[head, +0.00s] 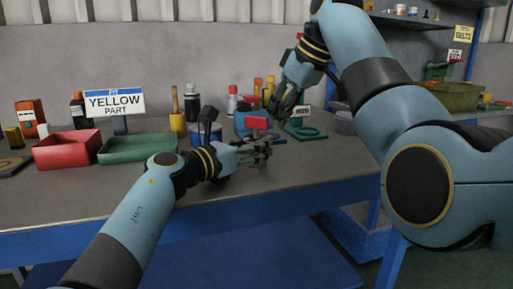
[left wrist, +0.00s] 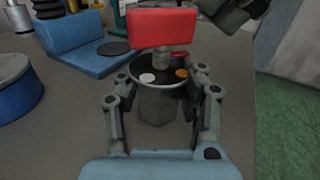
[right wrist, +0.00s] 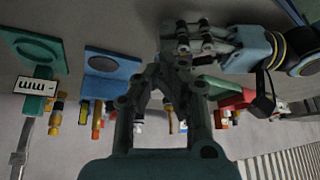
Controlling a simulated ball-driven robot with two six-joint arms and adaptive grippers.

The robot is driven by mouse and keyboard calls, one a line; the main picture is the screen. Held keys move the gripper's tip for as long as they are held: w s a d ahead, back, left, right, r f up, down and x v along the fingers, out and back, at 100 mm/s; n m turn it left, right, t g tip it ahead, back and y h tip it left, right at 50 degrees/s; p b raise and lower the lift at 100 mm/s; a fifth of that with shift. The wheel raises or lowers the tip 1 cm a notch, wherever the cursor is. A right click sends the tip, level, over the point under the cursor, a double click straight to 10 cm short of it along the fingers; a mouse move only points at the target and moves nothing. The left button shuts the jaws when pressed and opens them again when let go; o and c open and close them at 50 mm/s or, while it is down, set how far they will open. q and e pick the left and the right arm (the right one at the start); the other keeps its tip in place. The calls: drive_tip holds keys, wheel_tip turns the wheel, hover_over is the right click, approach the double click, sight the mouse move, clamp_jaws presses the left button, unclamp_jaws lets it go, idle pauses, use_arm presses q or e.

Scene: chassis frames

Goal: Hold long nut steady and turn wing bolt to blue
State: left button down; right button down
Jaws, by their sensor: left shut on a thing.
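The long nut (left wrist: 158,105) is a grey upright hex post between the fingers of my left gripper (left wrist: 160,112), which is shut on it. A dark disc on top carries a white dot (left wrist: 147,78) and an orange dot (left wrist: 181,73). The wing bolt (left wrist: 161,28) has a broad red wing above the disc and a small red pointer toward the right, near the orange dot. No blue mark shows on the disc. The red wing also shows in the head view (head: 257,122). My right gripper (right wrist: 160,72) looks shut and empty, above and apart from the wing.
A red bin (head: 68,150) and a green tray (head: 140,148) stand at left on the bench (head: 60,200). A sign (head: 114,103) reads "FIT YELLOW PART". Bottles stand along the back. A blue angled stand (left wrist: 75,47) and a green stand (head: 303,132) are near the nut.

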wheel_tip(320, 180, up, 6)
drive_tip(key=shift+f, duration=0.1)
drive_tip(key=shift+a, duration=0.1)
idle(0.3)
wheel_tip(320, 180, down, 6)
drive_tip(key=s+a, duration=0.2)
drive_tip(key=shift+s+a, duration=0.15)
drive_tip(key=shift+s, duration=0.05)
idle(0.4)
drive_tip(key=shift+w+a+r, duration=0.2)
drive_tip(key=shift+w+a, duration=0.05)
drive_tip(key=shift+w, duration=0.3)
idle(0.9)
drive_tip(key=shift+w+d, duration=0.3)
drive_tip(key=shift+d, duration=0.1)
idle(0.4)
drive_tip(key=shift+w+d, duration=0.3)
drive_tip(key=shift+w, duration=0.1)
drive_tip(key=shift+w+d+f, duration=0.1)
idle(0.5)
